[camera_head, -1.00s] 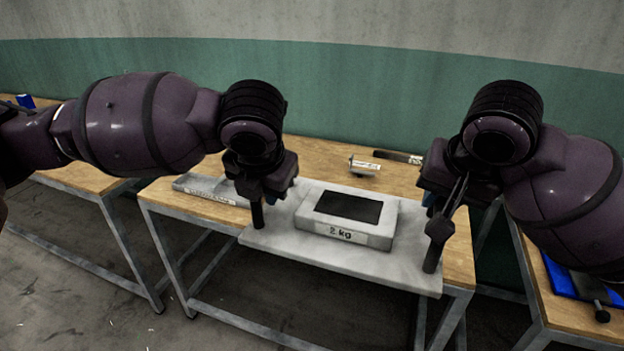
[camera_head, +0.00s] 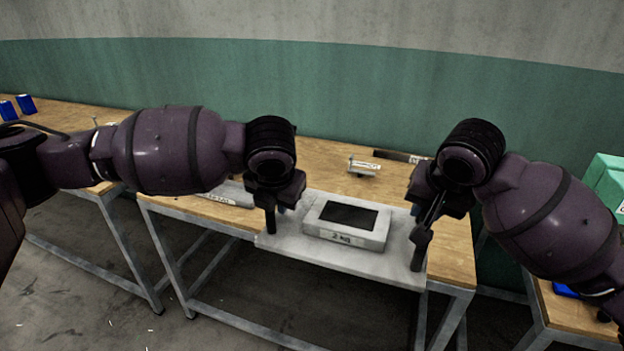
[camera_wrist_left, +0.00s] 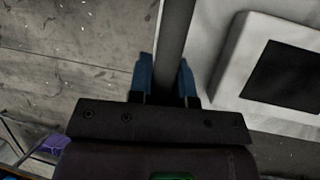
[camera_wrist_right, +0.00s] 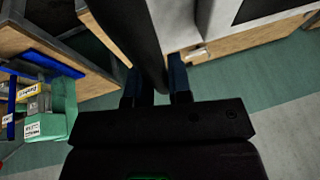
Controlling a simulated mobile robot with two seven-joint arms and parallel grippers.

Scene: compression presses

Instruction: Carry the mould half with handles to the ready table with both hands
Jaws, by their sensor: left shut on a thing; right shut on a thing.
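The mould half with handles is a pale grey plate (camera_head: 320,254) with a raised block labelled "2 kg" and a black recessed top. It looks about level. My left gripper (camera_head: 271,208) is shut on its left dark post handle, which shows between the blue fingertips (camera_wrist_left: 168,75) in the left wrist view. My right gripper (camera_head: 422,226) is shut on the right handle, seen between the fingertips (camera_wrist_right: 158,82) in the right wrist view. The plate is over the front part of a wooden-topped table (camera_head: 455,250). I cannot tell whether it touches the top.
A small labelled piece (camera_head: 363,166) and a dark strip (camera_head: 398,156) lie at the table's back. A grey labelled tray (camera_head: 232,195) sits left of the plate, partly behind my left arm. Other tables stand left and right; a green box (camera_head: 606,180) is at the right.

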